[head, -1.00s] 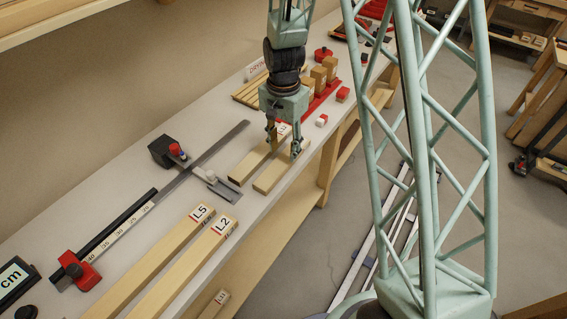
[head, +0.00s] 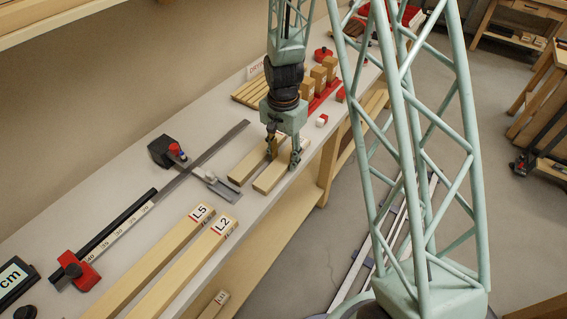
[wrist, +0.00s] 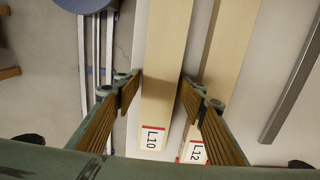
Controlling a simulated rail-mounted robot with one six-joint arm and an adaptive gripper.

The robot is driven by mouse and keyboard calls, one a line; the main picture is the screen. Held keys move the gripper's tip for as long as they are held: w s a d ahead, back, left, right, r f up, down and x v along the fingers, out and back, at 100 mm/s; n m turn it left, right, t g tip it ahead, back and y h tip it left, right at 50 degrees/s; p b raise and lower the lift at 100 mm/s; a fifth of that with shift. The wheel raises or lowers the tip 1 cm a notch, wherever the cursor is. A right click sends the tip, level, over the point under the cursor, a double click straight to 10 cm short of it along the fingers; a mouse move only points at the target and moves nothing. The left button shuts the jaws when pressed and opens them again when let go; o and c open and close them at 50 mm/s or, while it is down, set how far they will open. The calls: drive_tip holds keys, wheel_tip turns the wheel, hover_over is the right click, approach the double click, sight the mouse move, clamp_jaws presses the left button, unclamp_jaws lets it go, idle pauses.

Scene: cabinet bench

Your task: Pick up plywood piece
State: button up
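Two pale wooden pieces lie side by side under my gripper. The piece labelled L10 (head: 267,182) is nearer the bench's front edge, and the piece labelled L12 (head: 243,168) lies behind it. My gripper (head: 284,163) is low over their far ends with its fingers apart. In the wrist view, my open gripper (wrist: 160,88) has one finger on each side of the L10 piece (wrist: 162,60). The right finger hides part of the L12 piece (wrist: 226,50). Contact with the L10 piece cannot be told.
Longer pieces L5 (head: 165,246) and L2 (head: 190,262) lie in front. A measuring rule with a red clamp (head: 77,271) runs beside them toward a metal stop (head: 222,189). Upright wooden blocks (head: 319,76) stand in a red holder beyond my gripper.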

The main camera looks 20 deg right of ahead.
sight(284, 160)
drive_tip(key=shift+f, duration=0.3)
drive_tip(key=shift+c, duration=0.7)
drive_tip(key=c, duration=0.6)
drive_tip(key=shift+r, duration=0.2)
drive_tip(key=shift+r, duration=1.45)
drive_tip(key=shift+s+d+r, duration=0.1)
drive_tip(key=shift+s+r, duration=0.05)
drive_tip(key=s+d, duration=0.2)
drive_tip(key=s, duration=0.5)
drive_tip(key=s+d+r, duration=0.1)
drive_tip(key=s+d, duration=0.1)
drive_tip(key=s, duration=0.6)
drive_tip(key=shift+d+r, duration=0.2)
drive_tip(key=shift+d, duration=0.2)
